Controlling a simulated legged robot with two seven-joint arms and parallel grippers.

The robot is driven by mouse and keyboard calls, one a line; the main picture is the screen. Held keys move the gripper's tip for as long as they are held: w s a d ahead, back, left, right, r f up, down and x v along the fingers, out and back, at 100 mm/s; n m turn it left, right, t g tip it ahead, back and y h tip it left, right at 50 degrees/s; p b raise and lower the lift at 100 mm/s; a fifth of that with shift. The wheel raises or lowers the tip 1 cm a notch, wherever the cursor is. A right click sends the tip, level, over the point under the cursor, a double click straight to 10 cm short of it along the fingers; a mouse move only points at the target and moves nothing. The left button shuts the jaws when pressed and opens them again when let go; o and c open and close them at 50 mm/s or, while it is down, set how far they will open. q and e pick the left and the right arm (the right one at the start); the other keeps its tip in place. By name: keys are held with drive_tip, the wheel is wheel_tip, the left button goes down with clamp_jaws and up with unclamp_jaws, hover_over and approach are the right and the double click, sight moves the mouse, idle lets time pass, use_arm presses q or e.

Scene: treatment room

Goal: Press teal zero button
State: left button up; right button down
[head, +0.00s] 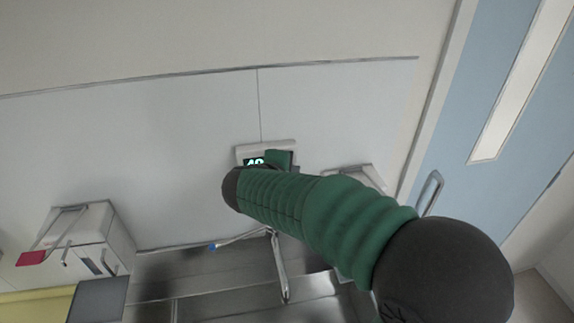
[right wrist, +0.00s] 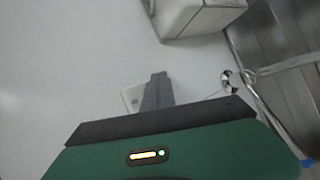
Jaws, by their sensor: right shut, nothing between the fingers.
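In the right wrist view the grey fingers (right wrist: 158,88) are shut and empty. They overlap a small white plate (right wrist: 130,97) on the wall; I cannot tell whether they touch it. My left gripper is not in view.
Below are a metal sink (head: 190,275) and a tap (head: 279,265). A white dispenser (head: 92,232) with a red-ended lever (head: 32,258) is at the lower left. A light blue door (head: 455,150) is at the right. The wall left of the unit is clear.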

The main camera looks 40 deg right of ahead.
drive_tip(key=shift+w+d, duration=0.15)
drive_tip(key=shift+w, duration=0.1)
idle(0.4)
drive_tip(key=shift+s+a+r, duration=0.15)
drive_tip(key=shift+s+a, duration=0.1)
drive_tip(key=shift+a, duration=0.35)
drive_tip(key=shift+s+a+r, duration=0.1)
drive_tip(key=shift+s+a, duration=0.15)
drive_tip(key=shift+a, duration=0.35)
drive_tip(key=shift+s, duration=0.1)
drive_tip(key=s, duration=0.1)
drive_tip(key=s+a, duration=0.1)
drive_tip(key=s, duration=0.1)
drive_tip(key=s+a, duration=0.1)
drive_tip(key=shift+s+a, duration=0.15)
